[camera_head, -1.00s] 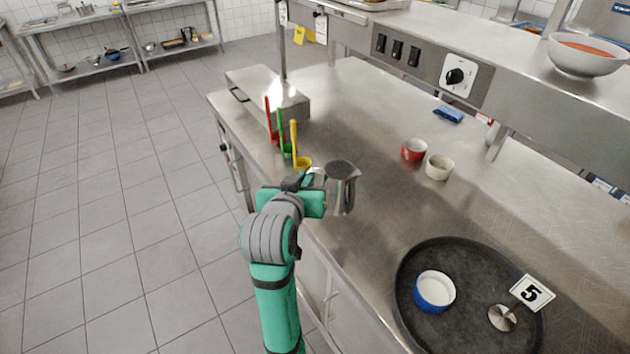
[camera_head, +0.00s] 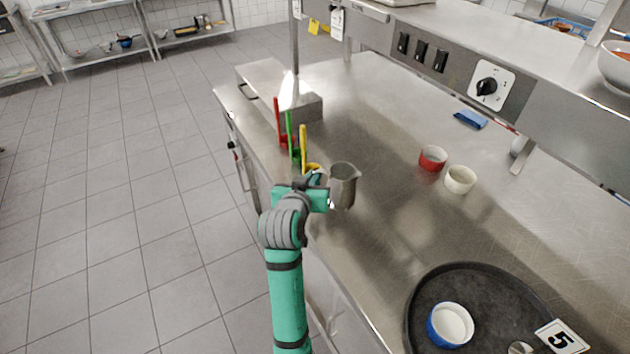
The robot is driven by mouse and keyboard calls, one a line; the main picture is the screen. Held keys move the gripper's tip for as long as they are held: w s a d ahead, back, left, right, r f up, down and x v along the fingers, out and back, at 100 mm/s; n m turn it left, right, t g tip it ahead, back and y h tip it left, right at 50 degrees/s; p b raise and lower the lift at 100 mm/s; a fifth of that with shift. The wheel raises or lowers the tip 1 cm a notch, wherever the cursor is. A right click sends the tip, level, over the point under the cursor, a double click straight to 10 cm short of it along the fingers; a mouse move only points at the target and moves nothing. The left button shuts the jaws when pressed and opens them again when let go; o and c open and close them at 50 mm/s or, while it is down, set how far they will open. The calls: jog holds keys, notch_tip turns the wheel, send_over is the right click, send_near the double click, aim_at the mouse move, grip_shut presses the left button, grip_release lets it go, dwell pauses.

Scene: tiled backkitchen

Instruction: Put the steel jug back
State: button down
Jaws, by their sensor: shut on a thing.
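The steel jug (camera_head: 343,188) is a small grey metal pitcher. It is upright at the left edge of the steel counter (camera_head: 385,215), just right of the yellow ladle. My gripper (camera_head: 319,190) is at the jug's left side and shut on it, seemingly at the handle. The fingertips are partly hidden. I cannot tell whether the jug's base touches the counter.
Red, green and yellow (camera_head: 305,150) ladles stand close behind the jug, by a steel box (camera_head: 262,78). A red cup (camera_head: 433,158) and a cream cup (camera_head: 460,179) are to the right. A black tray (camera_head: 425,290) with a blue bowl (camera_head: 450,325) is in front.

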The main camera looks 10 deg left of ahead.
jog(key=shift+w+f, duration=0.25)
jog(key=shift+f, duration=0.05)
jog(key=f, duration=0.3)
jog(key=shift+w+a, duration=0.1)
jog(key=shift+w, duration=0.3)
jog(key=shift+f, duration=0.35)
jog(key=shift+s, duration=0.1)
jog(key=c, duration=1.9)
grip_release()
jog(key=v, duration=1.2)
